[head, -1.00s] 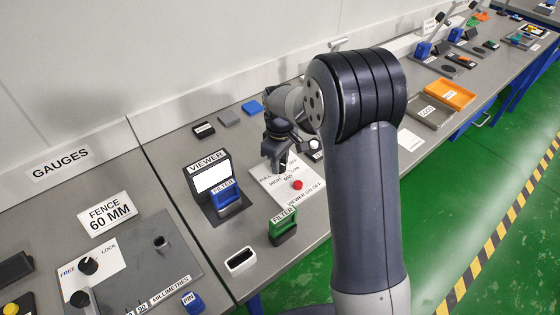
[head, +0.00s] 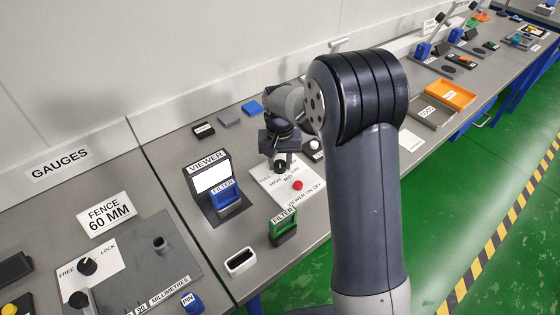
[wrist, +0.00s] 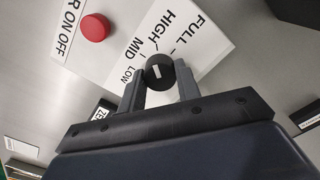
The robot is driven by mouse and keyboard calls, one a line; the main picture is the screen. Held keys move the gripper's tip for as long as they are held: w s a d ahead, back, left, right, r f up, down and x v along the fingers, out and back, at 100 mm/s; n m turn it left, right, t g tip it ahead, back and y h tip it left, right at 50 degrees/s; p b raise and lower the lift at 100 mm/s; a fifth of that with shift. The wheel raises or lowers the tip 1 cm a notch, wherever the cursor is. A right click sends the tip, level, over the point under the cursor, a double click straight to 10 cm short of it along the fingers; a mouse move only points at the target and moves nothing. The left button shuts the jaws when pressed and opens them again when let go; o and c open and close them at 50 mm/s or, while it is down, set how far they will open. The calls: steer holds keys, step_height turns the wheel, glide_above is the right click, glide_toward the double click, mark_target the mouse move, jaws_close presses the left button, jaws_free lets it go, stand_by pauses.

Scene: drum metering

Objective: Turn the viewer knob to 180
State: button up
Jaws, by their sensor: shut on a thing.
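The viewer knob (wrist: 158,72) is a small round black knob with a short white mark on its face. It stands on a white plate (wrist: 215,30) printed LOW, MID, HIGH and FULL in the wrist view; the same plate (head: 274,187) shows in the head view. My gripper (wrist: 159,82) is shut on the knob, with one grey finger on each side. I cannot tell exactly which setting the white mark points to. In the head view my gripper (head: 280,164) is over the plate and hides part of its lettering.
A red button (head: 297,185) marked VIEWER ON OFF sits close to the knob. The viewer (head: 209,177) with a blue filter (head: 224,196) stands to the left. A green filter (head: 283,226) stands in front. Bare bench lies between the viewer and the plate.

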mark_target(280, 163)
steer(key=m, duration=0.5)
steer(key=shift+m, duration=0.3)
steer(key=m, duration=0.5)
stand_by(0.4)
steer(key=o, duration=1)
steer(key=shift+r, duration=0.15)
step_height(280, 163, up, 11)
steer(key=shift+f+b, duration=0.2)
steer(key=shift+b, duration=0.1)
